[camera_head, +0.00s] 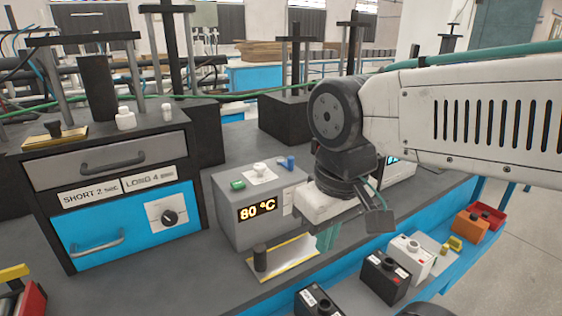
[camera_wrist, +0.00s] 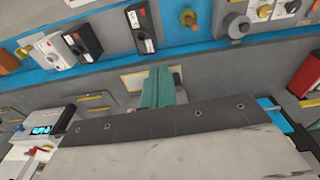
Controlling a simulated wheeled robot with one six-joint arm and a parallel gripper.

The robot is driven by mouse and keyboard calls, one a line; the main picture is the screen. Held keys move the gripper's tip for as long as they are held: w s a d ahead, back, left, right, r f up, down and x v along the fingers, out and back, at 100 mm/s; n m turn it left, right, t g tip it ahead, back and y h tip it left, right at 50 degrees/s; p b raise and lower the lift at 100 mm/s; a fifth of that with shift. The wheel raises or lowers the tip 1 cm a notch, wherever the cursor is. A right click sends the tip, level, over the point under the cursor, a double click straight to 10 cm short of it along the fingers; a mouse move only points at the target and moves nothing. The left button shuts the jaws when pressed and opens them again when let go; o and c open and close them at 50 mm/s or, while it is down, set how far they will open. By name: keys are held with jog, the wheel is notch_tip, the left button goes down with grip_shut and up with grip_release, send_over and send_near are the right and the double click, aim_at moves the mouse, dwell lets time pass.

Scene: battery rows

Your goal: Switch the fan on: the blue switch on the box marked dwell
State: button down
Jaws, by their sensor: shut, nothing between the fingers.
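A grey box (camera_head: 240,213) with an "80 °C" display stands mid-bench in the head view. A green switch (camera_head: 237,185), a white knob (camera_head: 260,169) and a blue switch (camera_head: 287,163) are on its top. A second box (camera_head: 400,170) with a cyan display is partly hidden behind my wrist; it also shows at lower left in the wrist view (camera_wrist: 42,130). I cannot read "dwell" on either box. My gripper (camera_head: 325,238) has teal fingers, pointing down to the right of the 80 °C box. They are shut and empty, also seen in the wrist view (camera_wrist: 157,88).
A pad with a dark post (camera_head: 285,265) lies in front of the 80 °C box. Several battery-like blocks (camera_head: 385,277) stand along the blue front ledge. A drawer cabinet (camera_head: 110,190) marked "SHORT" and "LONG" is at left. Tall dark stands (camera_head: 290,115) are behind.

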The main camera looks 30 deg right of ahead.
jog(key=w+d+r+n+h, duration=0.2)
jog(key=w+r+n, duration=0.1)
jog(key=w+n, duration=0.8)
jog(key=w+d+r+n+h, duration=0.2)
jog(key=w+d+r+n, duration=0.1)
jog(key=w+n, duration=0.9)
jog(key=w, duration=0.4)
jog(key=shift+t, duration=0.3)
jog(key=shift+f, duration=0.1)
jog(key=x, duration=1)
jog(key=shift+d+f, duration=0.1)
jog(key=shift+w+d+r, duration=0.1)
jog(key=shift+w+d, duration=0.2)
jog(key=shift+d, duration=0.3)
jog(key=shift+w+d+r, duration=0.1)
jog(key=shift+w+d, duration=0.2)
jog(key=shift+d, duration=0.3)
jog(key=shift+w+d, duration=0.35)
jog(key=shift+d, duration=0.2)
jog(key=shift+n, duration=0.3)
